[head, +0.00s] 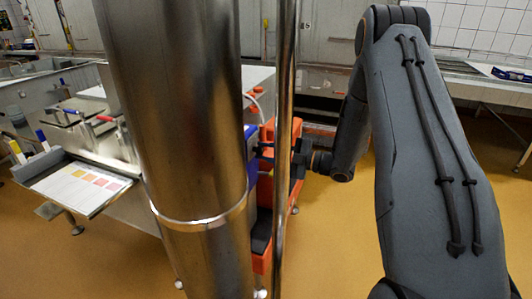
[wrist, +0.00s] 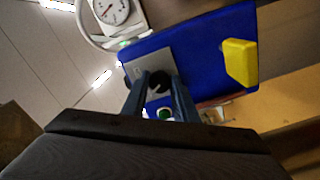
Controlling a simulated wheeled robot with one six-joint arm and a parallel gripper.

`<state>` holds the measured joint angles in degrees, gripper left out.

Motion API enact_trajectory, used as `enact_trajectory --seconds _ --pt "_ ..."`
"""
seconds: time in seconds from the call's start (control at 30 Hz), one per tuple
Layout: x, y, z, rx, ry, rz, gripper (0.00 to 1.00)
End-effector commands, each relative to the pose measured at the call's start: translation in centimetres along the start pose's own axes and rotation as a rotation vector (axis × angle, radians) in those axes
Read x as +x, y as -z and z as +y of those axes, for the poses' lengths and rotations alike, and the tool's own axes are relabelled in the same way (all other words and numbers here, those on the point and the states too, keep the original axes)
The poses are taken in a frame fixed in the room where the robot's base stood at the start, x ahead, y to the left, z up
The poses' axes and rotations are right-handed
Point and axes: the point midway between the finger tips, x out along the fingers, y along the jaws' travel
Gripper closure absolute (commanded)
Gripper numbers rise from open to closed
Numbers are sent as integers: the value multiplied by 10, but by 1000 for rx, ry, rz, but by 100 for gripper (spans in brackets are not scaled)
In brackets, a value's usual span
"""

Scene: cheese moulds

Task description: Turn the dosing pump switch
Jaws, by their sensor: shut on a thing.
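The dosing pump shows in the wrist view as a blue housing (wrist: 208,50) with a grey plate (wrist: 155,55) on its face. The black switch knob (wrist: 160,78) sits on this plate, between the tips of my gripper (wrist: 159,86). My gripper is shut on the knob, whose sides are partly hidden by the fingers. In the head view, my gripper (head: 287,152) reaches the pump's blue side (head: 251,142) beside an orange frame (head: 266,185). The knob cannot be made out there.
A yellow block (wrist: 240,62) stands out from the blue housing, right of the fingers. A round gauge (wrist: 112,10) is at upper left. In the head view, a tray with a colour chart (head: 80,187) is at left. Open floor (head: 345,240) lies right of the pump.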

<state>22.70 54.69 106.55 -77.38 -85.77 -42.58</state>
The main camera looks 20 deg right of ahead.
Motion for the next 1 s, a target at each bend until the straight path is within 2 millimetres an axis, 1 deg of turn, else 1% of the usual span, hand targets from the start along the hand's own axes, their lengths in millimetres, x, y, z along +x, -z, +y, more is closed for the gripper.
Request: enact_trajectory --seconds 0.3,0.33,0.4,0.43,0.67,0.77,0.87,1.0 --pt "0 1 0 0 1 1 96" --pt "0 1 0 0 1 1 70" --pt "0 0 0 0 1 1 59" --pt "0 0 0 0 1 1 56" --pt "0 0 0 0 0 0 56" --pt "-3 0 0 0 0 -1 56" --pt "-14 -1 0 1 -2 -3 56" --pt "-37 -1 0 1 -2 -3 56"
